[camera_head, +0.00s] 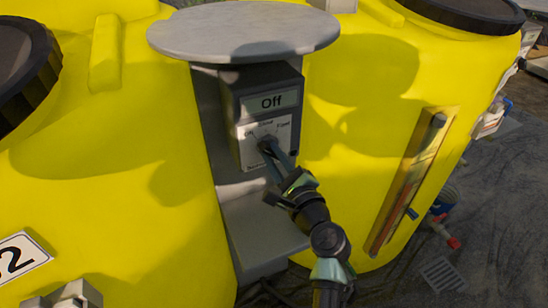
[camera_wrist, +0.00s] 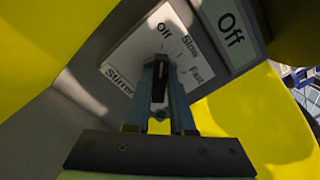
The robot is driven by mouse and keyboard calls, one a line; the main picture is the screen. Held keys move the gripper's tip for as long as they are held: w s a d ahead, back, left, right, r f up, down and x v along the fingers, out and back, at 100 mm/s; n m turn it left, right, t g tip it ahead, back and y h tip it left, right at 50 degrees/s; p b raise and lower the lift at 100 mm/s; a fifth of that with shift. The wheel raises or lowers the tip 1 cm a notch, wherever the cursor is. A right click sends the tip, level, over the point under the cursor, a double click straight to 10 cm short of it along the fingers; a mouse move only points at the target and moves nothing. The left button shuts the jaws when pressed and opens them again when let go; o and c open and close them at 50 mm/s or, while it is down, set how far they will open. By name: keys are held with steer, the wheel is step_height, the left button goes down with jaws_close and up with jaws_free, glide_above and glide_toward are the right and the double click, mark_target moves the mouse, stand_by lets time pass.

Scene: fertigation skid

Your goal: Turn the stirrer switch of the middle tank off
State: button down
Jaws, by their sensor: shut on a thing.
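The stirrer switch box (camera_head: 265,110) is a grey box under a round grey cover, between two yellow tanks. Its display (camera_head: 271,102) reads "Off"; the display also shows in the wrist view (camera_wrist: 231,32). The white dial plate (camera_wrist: 140,48) carries the words Stirrer, Off, Slow and Fast. My gripper (camera_head: 271,148) reaches the plate from below right. In the wrist view its two blue-grey fingers (camera_wrist: 161,75) are shut on the dark switch knob (camera_wrist: 159,85), one on each side. The knob appears to point toward "Off"; the fingers partly hide it.
The left yellow tank (camera_head: 110,180) bears a label (camera_head: 18,257) ending in "2". The right yellow tank (camera_head: 350,110) has a level gauge (camera_head: 408,185) on its side. A grey stand (camera_head: 262,232) lies below the box. Paved floor is at right.

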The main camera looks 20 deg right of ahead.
stand_by(0.3)
steer(key=c, duration=0.8)
jaws_free()
steer(key=shift+o, duration=0.2)
steer(key=s, duration=1.3)
steer(key=shift+d, duration=0.2)
